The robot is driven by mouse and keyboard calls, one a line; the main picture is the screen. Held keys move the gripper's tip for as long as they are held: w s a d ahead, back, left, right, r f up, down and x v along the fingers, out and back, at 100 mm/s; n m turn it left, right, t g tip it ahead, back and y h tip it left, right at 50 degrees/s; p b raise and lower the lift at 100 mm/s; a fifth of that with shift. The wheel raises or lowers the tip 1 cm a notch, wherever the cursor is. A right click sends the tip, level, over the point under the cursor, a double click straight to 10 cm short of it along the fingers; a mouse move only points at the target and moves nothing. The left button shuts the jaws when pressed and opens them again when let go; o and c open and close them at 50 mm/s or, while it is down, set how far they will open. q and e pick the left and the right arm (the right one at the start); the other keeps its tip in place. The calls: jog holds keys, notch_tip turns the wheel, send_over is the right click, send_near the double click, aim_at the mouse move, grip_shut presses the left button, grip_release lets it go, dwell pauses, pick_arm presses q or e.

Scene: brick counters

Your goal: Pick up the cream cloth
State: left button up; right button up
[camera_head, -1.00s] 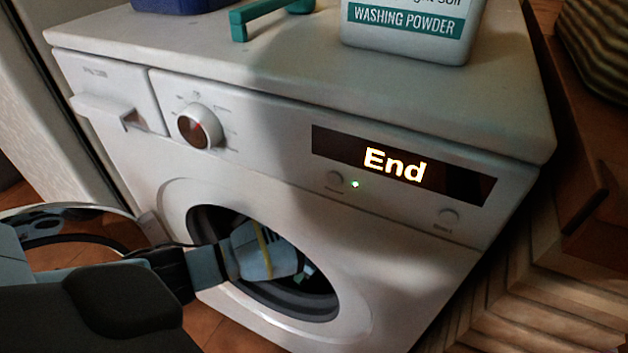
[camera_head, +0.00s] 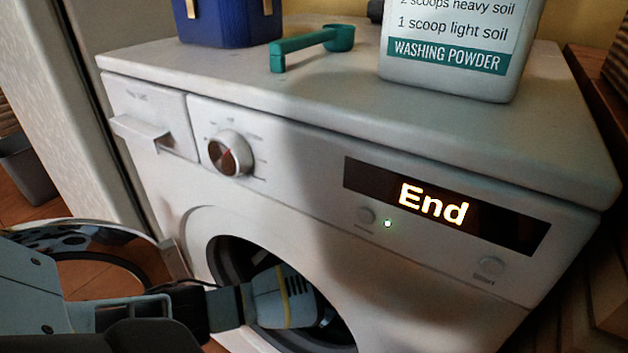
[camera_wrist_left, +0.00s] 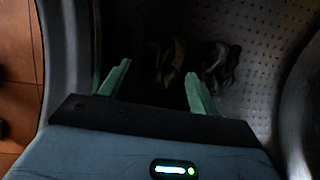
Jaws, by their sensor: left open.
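My left arm reaches through the open round door of the washing machine (camera_head: 410,290), and the left gripper (camera_wrist_left: 158,69) is inside the drum (camera_wrist_left: 265,40). In the left wrist view its two green fingers are spread apart with nothing between them. Beyond the fingertips, two small crumpled cloths lie in the dark drum. One is a dull yellowish cloth (camera_wrist_left: 171,62); the other is a patchy pale and dark cloth (camera_wrist_left: 219,62) further right. The light is too low to tell which one is cream. The cloths do not show in the head view. My right gripper is not in view.
The drum's rim surrounds my arm closely. The round door (camera_head: 90,238) hangs open at the left. On the machine's top are a blue container (camera_head: 228,22), a green scoop (camera_head: 312,43) and a washing powder bottle (camera_head: 450,50). The display (camera_head: 445,205) reads "End".

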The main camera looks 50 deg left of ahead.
pick_arm(q)
jog(key=b+x, duration=0.1)
jog(key=x, duration=0.2)
jog(key=shift+w+a+f+b, duration=0.1)
jog(key=shift+f+b, duration=0.2)
jog(key=shift+b, duration=0.1)
jog(key=c, duration=0.7)
jog(key=shift+r, duration=0.15)
jog(key=shift+c, duration=0.2)
notch_tip(320, 180, up, 10)
jog(key=p, duration=0.5)
